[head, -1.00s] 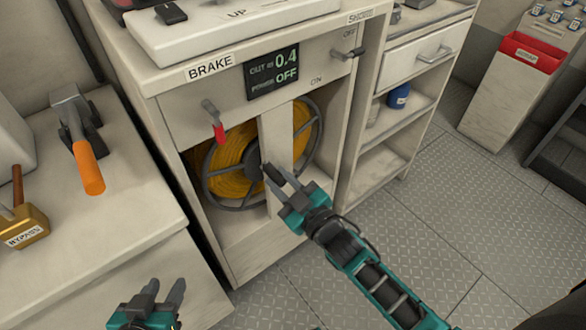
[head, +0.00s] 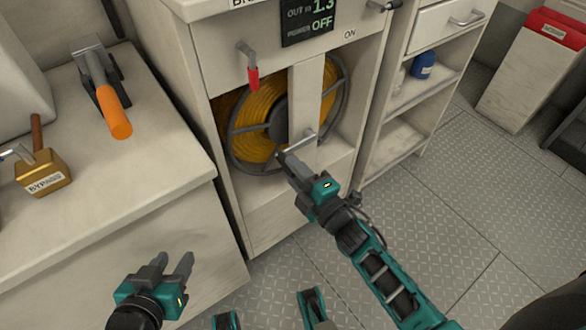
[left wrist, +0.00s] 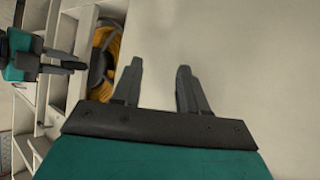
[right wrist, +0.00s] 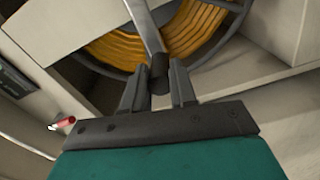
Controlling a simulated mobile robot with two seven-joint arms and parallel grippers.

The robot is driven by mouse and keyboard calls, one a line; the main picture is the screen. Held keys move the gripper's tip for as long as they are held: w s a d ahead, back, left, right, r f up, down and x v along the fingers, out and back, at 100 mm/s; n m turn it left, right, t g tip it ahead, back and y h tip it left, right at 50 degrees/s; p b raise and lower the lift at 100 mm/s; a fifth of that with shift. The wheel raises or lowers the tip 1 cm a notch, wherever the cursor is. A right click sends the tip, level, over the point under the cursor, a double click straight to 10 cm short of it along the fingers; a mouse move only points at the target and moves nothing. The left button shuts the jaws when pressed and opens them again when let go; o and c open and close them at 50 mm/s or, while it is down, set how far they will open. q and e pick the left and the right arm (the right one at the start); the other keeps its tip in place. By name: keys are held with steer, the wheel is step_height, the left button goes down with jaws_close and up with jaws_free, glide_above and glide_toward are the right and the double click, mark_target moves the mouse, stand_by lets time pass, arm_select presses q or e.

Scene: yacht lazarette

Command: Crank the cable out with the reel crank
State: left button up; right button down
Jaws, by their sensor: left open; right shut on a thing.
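The cable reel (head: 262,118), wound with yellow-orange cable, sits inside the cabinet behind a central post. The reel crank (head: 304,142) is a grey arm in front of the post, with a dark handle (right wrist: 160,72) in the right wrist view. My right gripper (head: 285,160) is shut on this handle, below and to the right of the reel hub. The display (head: 307,20) reads OUT 1.3 and POWER OFF. My left gripper (head: 176,265) is open and empty, in front of the left bench; it also shows in the left wrist view (left wrist: 158,82).
A red-tipped brake lever (head: 252,70) hangs above the reel. On the left bench are an orange-handled lever (head: 114,112) and a brass BYPASS block (head: 44,178). Shelves (head: 405,135) stand right of the cabinet.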

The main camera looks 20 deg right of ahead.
arm_select(q)
steer(key=shift+w+d+f+h+b, duration=0.3)
steer(key=shift+d+f+b, duration=0.2)
steer(key=shift+b, duration=0.65)
arm_select(e)
steer(key=shift+d+f+n, duration=0.15)
steer(key=shift+f+n, duration=0.75)
steer(key=shift+n, duration=0.15)
steer(key=shift+d+f+n, duration=0.1)
steer(key=shift+f+n, duration=0.75)
steer(key=shift+n, duration=0.2)
steer(key=shift+w, duration=0.1)
arm_select(q)
steer(key=shift+r, duration=0.1)
arm_select(e)
steer(key=c, duration=0.9)
jaws_free()
arm_select(q)
steer(key=shift+s+a+r+p, duration=0.1)
steer(key=shift+a+r+p, duration=0.35)
steer(key=shift+p, duration=0.75)
arm_select(e)
steer(key=v, duration=1.3)
